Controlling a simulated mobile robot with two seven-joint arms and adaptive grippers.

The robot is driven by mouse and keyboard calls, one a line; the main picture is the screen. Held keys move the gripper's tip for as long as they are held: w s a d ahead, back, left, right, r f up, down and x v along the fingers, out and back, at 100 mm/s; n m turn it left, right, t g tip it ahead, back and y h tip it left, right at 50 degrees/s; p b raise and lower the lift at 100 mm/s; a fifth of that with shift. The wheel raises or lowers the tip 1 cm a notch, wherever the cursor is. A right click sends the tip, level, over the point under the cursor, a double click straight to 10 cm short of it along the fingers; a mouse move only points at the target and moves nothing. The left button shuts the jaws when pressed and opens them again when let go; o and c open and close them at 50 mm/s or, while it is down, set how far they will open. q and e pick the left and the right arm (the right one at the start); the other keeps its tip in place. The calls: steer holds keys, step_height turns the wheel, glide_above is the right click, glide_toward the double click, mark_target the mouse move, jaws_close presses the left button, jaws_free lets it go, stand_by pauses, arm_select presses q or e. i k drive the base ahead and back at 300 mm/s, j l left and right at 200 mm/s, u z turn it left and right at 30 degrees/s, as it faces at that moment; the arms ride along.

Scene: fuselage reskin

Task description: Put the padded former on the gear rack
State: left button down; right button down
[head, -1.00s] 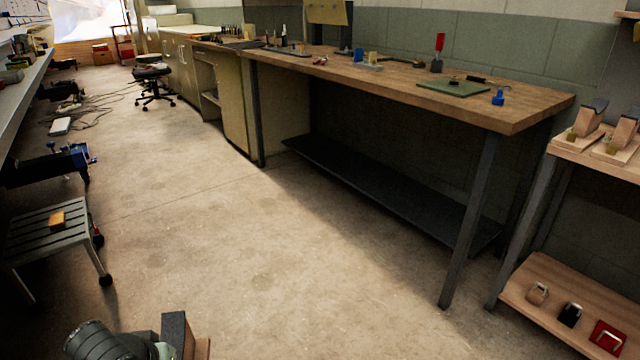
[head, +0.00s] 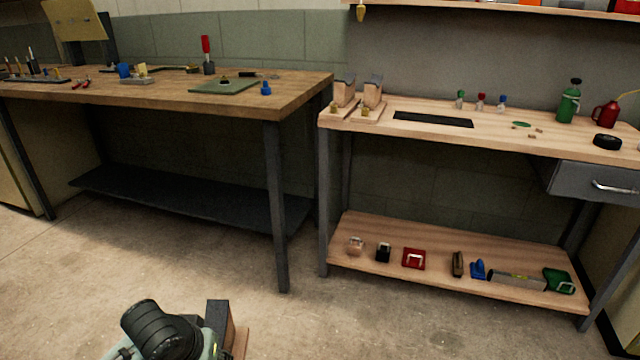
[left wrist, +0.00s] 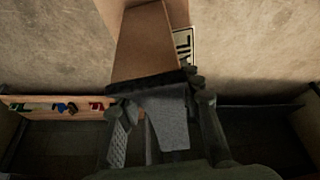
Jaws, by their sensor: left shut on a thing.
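The padded former shows in the left wrist view as a brown wooden block (left wrist: 143,45) with a dark strip and grey facing. In the head view its dark pad (head: 217,318) and wood edge (head: 240,342) stand at the bottom, beside my dark wrist. My left gripper (left wrist: 155,95) is shut on the former and holds it above the floor; in the head view its fingers are mostly hidden. A pale label with black letters (left wrist: 184,46) shows beside the block, partly covered. My right gripper is not in view. I cannot tell which furniture is the gear rack.
A wooden bench (head: 300,92) with tools stands left of centre. A lighter workbench (head: 480,130) stands to the right, its lower shelf (head: 345,232) holding several small items. A grey drawer (head: 595,182) hangs under its right end. The floor (head: 350,325) in front is clear.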

mark_target(432, 119)
steer(key=i+l+z, duration=0.1)
steer(key=l+z, duration=0.15)
steer(key=i+l+z, duration=0.25)
steer(key=l, duration=0.15)
steer(key=i+l, duration=0.15)
steer(key=l, duration=0.2)
steer(key=i+l, duration=0.1)
steer(key=l, duration=0.25)
steer(key=i+l, duration=0.15)
steer(key=l, duration=0.25)
steer(key=i+l, duration=0.15)
steer(key=l, duration=0.2)
steer(key=i+l, duration=0.15)
steer(key=l, duration=0.2)
